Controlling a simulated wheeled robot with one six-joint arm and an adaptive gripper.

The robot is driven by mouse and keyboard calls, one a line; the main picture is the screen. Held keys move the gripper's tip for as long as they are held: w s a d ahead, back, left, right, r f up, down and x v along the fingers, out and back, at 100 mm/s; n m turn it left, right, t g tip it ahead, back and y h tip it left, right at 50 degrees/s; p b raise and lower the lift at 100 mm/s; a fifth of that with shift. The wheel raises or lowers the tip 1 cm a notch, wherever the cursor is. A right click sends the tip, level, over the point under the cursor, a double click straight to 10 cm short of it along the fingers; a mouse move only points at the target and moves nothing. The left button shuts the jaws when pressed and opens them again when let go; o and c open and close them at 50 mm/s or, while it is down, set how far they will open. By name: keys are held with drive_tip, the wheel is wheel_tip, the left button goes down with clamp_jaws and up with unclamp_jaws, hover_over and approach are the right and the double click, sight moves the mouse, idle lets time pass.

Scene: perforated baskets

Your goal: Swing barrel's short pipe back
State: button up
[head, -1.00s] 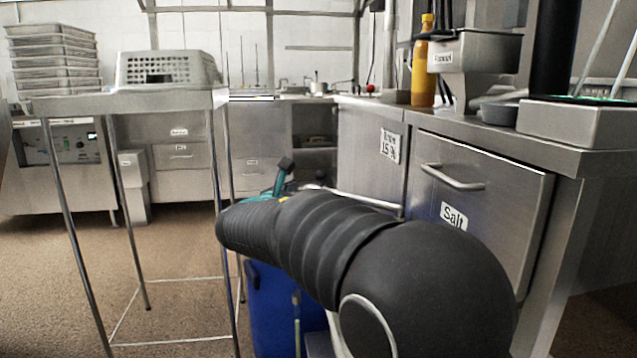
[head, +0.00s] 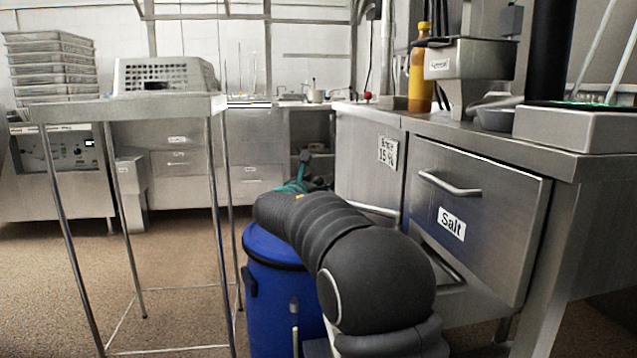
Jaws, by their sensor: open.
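The blue barrel (head: 268,310) with a dark rim stands on the floor in the lower middle of the head view, partly behind my arm. A short, thin upright pipe (head: 294,322) shows at its near side, pale at the top; its lower end runs out of the picture. My gripper (head: 301,176) is beyond the barrel's top, at the far end of my dark arm. Only teal and dark parts of it show, and its fingertips are mostly hidden. It is open, and I see nothing held.
A steel table (head: 130,108) with a perforated basket (head: 165,75) stands left of the barrel. A steel counter with a "Salt" drawer (head: 480,215) stands close on the right.

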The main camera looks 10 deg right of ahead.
drive_tip(key=shift+w+d, duration=0.25)
drive_tip(key=shift+w, duration=0.15)
clamp_jaws()
